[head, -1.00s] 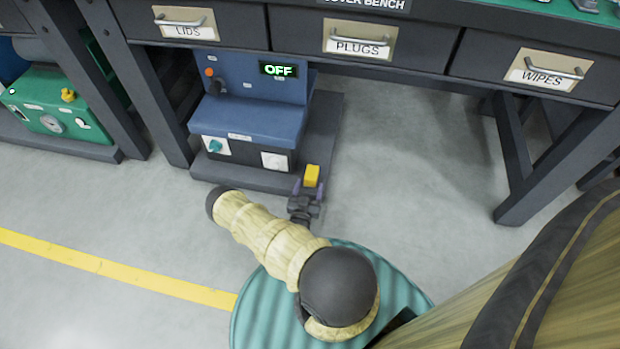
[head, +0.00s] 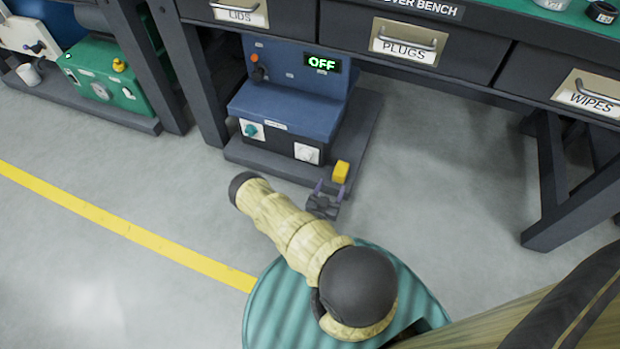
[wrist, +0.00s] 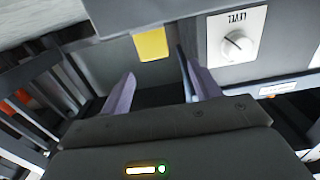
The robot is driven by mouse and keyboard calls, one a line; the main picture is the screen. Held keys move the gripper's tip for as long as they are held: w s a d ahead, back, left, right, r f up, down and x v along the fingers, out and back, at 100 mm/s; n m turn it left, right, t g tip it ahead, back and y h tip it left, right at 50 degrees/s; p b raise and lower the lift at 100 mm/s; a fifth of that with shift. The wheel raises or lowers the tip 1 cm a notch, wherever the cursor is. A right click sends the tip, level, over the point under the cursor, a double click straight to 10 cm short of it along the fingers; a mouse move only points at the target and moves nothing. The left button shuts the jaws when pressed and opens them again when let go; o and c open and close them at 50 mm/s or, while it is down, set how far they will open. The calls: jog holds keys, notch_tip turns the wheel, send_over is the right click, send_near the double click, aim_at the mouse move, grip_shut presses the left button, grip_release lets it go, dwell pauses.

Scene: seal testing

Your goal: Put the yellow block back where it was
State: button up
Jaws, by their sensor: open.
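The yellow block (head: 341,171) sits at the front right of the blue machine, on or just above its dark base plate. In the wrist view the yellow block (wrist: 151,44) shows beyond my fingertips, partly cut off by a grey part above it. My gripper (head: 328,186) is open and empty, with its fingers pointing toward the block and a small gap between them. The two purple fingers of my gripper (wrist: 158,82) stand apart in the wrist view.
The blue machine (head: 290,92) shows an OFF display, a teal knob and a white dial (wrist: 236,43). The bench (head: 470,45) overhangs with labelled drawers; its legs stand left and right. A green machine (head: 112,78) stands at left. Grey floor right of the block is clear.

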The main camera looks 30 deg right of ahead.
jog(key=w+a+r+m+g+y, duration=0.1)
jog(key=w+a+r+g+y, duration=0.1)
jog(key=w+r+g, duration=0.3)
jog(key=w+a+r+n+y, duration=0.1)
jog(key=w+a+r+y, duration=0.25)
jog(key=a+r, duration=0.35)
jog(key=w+a+r+n+y, duration=0.25)
jog(key=a+r+y, duration=0.25)
jog(key=r, duration=0.4)
jog(key=s+a+r+n+g+y, duration=0.1)
jog(key=s+a+r+n, duration=0.15)
jog(key=r, duration=0.35)
jog(key=s+a+r+n+y, duration=0.1)
jog(key=s+a+r+y, duration=0.1)
jog(key=s+a+r, duration=0.3)
jog(key=s+r+n+g, duration=0.2)
jog(key=s+r+n, duration=0.2)
jog(key=s+r, duration=0.5)
jog(key=s, duration=0.4)
jog(key=shift+a+r, duration=0.15)
jog(key=shift+a, duration=0.2)
jog(key=shift+y, duration=0.25)
notch_tip(320, 180, up, 54)
jog(key=p, duration=5.3)
jog(key=shift+p, duration=0.35)
